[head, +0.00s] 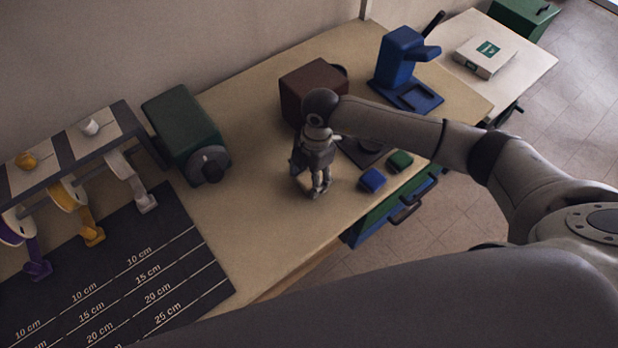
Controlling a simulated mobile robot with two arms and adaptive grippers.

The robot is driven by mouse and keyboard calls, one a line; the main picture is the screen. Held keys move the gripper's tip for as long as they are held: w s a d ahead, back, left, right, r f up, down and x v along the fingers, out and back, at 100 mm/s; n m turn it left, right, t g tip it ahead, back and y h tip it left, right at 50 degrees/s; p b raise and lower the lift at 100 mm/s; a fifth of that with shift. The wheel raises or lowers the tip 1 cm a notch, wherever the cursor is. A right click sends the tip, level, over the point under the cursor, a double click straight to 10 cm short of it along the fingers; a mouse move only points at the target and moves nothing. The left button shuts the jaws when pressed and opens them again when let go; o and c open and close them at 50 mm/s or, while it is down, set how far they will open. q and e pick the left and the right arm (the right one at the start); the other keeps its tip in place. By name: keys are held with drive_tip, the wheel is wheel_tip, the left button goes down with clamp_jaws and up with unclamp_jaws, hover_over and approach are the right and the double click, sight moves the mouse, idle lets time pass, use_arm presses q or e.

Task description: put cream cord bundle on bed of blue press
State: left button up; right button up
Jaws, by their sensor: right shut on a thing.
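The blue press (398,58) stands at the back right of the wooden table, with its flat bed (418,97) at its front and a dark lever at its top. The bed looks empty. My right gripper (319,190) points down over the middle of the table, left of and nearer than the press. It is shut on a small cream thing (303,183), which I take for the cream cord bundle; the fingers hide most of it. I cannot tell whether it touches the table. My left gripper is out of view.
A brown box-shaped machine (307,88) stands behind my right gripper, left of the press. A green machine (186,130) is further left. Blue (372,180) and green (400,161) blocks lie near the front edge. A white box (486,56) sits on the right-hand table.

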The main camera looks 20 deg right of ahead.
sight(308, 180)
drive_tip(key=shift+r, duration=0.55)
wheel_tip(308, 180, up, 2)
drive_tip(key=shift+r, duration=0.15)
drive_tip(key=s+r+b, duration=0.3)
drive_tip(key=s+r, duration=0.6)
drive_tip(key=s, duration=0.5)
drive_tip(key=shift+d+r, duration=0.25)
drive_tip(key=shift+r, duration=0.1)
